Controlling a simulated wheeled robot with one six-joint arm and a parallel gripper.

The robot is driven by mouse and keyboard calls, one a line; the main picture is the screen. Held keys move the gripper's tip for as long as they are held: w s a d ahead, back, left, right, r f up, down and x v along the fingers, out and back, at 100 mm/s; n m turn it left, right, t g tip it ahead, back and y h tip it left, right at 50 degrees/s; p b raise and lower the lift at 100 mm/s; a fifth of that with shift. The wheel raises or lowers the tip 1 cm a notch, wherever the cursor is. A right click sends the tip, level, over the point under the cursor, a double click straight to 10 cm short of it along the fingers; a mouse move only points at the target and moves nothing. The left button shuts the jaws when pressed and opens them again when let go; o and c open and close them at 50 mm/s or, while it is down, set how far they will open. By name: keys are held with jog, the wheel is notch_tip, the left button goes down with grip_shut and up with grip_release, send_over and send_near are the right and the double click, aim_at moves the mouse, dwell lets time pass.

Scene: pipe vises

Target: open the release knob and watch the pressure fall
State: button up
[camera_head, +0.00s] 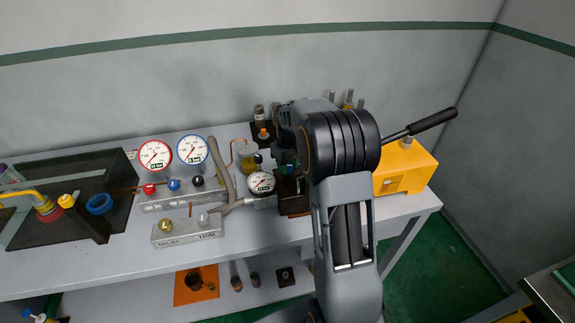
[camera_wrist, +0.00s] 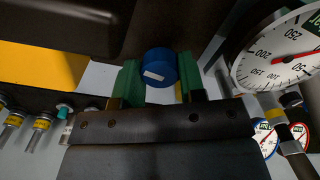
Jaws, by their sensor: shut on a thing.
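In the wrist view, a round blue knob (camera_wrist: 162,62) with a white mark sits between the green fingertips of my gripper (camera_wrist: 160,80), which is shut on it. I take this to be the release knob. In the head view my arm mostly hides the gripper and knob. The same gauge seems to show in the head view (camera_head: 261,182), too small to read.
A yellow box (camera_head: 405,166) stands at the bench's right; a lever with a black grip (camera_head: 433,120) rises above it. Two dial gauges (camera_head: 155,155) (camera_head: 192,149) stand left of the vise area. A block with brass and silver knobs (camera_head: 187,232) sits near the front. A dark tray (camera_head: 70,180) lies left.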

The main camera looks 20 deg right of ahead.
jog(key=shift+r, duration=0.1)
jog(key=o, duration=0.9)
notch_tip(320, 180, up, 14)
jog(key=shift+f, duration=0.15)
dwell(0.7)
jog(key=shift+s+a+f+m+t, duration=0.65)
jog(key=shift+s+a, duration=1.15)
jog(key=shift+s, duration=1.85)
jog(key=shift+s+a+f+m+t, duration=0.3)
jog(key=shift+s+a+f+t, duration=0.85)
jog(key=shift+s, duration=2.45)
jog(key=shift+s+a+f+m+t, duration=0.2)
jog(key=shift+s+a+f+m, duration=0.5)
jog(key=shift+s+a, duration=2.4)
